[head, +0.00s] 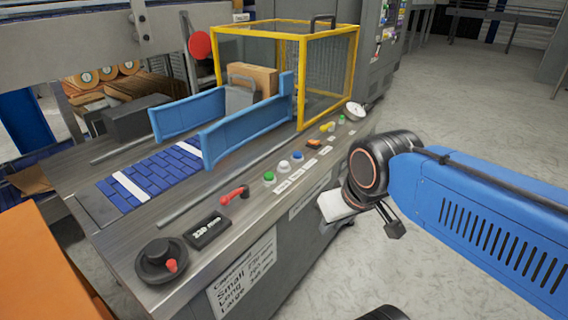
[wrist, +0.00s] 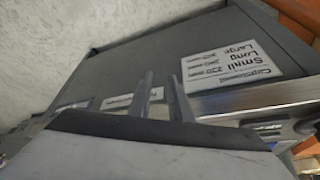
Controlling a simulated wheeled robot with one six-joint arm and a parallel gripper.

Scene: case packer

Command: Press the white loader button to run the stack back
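The white loader button (head: 283,164) sits on the front strip of the machine's top, between a green button (head: 268,177) and a blue button (head: 297,155). White labels lie in front of these buttons. My gripper (head: 394,222) is in front of the machine and to the right of the buttons, apart from them. In the wrist view its two fingers (wrist: 161,78) stand a little apart with nothing between them, against the machine's front side. The white button cannot be made out in the wrist view.
Blue guide rails (head: 245,125) and a yellow-framed cage (head: 300,70) with a cardboard box stand behind the buttons. A red lever (head: 234,195), a 220 mm display (head: 208,230) and a black crank wheel (head: 160,260) are to the left.

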